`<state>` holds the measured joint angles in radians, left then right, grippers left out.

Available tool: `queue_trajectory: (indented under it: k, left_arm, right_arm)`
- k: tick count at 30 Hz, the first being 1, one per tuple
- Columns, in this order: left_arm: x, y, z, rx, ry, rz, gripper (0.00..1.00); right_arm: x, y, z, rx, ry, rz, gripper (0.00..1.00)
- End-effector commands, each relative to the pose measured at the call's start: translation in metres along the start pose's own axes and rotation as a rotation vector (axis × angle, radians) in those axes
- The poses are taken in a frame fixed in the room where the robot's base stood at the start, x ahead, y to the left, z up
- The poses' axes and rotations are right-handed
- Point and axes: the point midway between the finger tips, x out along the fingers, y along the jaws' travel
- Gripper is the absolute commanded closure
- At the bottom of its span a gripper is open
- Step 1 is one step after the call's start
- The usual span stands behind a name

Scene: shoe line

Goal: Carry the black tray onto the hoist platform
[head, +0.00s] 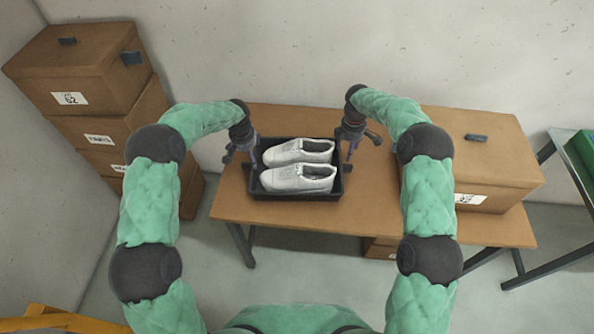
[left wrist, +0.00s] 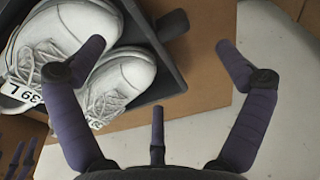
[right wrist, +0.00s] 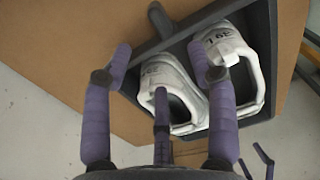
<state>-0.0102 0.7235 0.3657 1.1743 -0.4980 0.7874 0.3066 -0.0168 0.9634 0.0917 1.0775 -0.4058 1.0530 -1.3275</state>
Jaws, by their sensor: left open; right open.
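The black tray (head: 300,195) lies on the brown table (head: 228,200) and holds a pair of white shoes (head: 297,178). My left gripper (head: 239,157) is open at the tray's left side. In the left wrist view its fingers (left wrist: 162,45) are spread beside the tray wall (left wrist: 165,70) and a dark side handle (left wrist: 172,24). My right gripper (head: 358,150) is open at the tray's right side. In the right wrist view its fingers (right wrist: 160,62) straddle the handle (right wrist: 158,20) and tray edge (right wrist: 200,20). Neither holds the tray. I see no platform that I can identify surely as the hoist.
A large brown box (head: 480,160) stands on the table right of the tray. Stacked brown boxes (head: 85,85) stand at the left by the wall. A metal-framed stand (head: 560,155) with a green item is at the far right. A yellow structure (head: 45,318) shows at bottom left.

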Motion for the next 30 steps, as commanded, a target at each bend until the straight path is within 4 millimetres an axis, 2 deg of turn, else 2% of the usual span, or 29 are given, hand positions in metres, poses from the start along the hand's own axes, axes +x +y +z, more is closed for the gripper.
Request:
queue_trajectory:
  k: [6,11,24,30]
  left_arm:
    - [-0.001,0.000,0.000,0.000,0.001,0.000,0.00]
    - [0.008,0.000,0.000,0.000,-0.001,0.000,0.00]
    - [0.077,0.000,0.001,-0.001,-0.002,0.000,0.00]
    - [0.099,0.000,0.000,-0.001,0.000,0.000,0.00]
  right_arm:
    - [-0.001,0.000,0.000,0.000,0.000,0.001,0.42]
    - [0.009,0.000,0.000,0.000,0.000,-0.002,0.42]
    - [0.077,-0.001,0.000,0.000,0.001,-0.001,0.42]
    - [0.099,0.000,0.000,0.001,0.002,0.000,0.42]
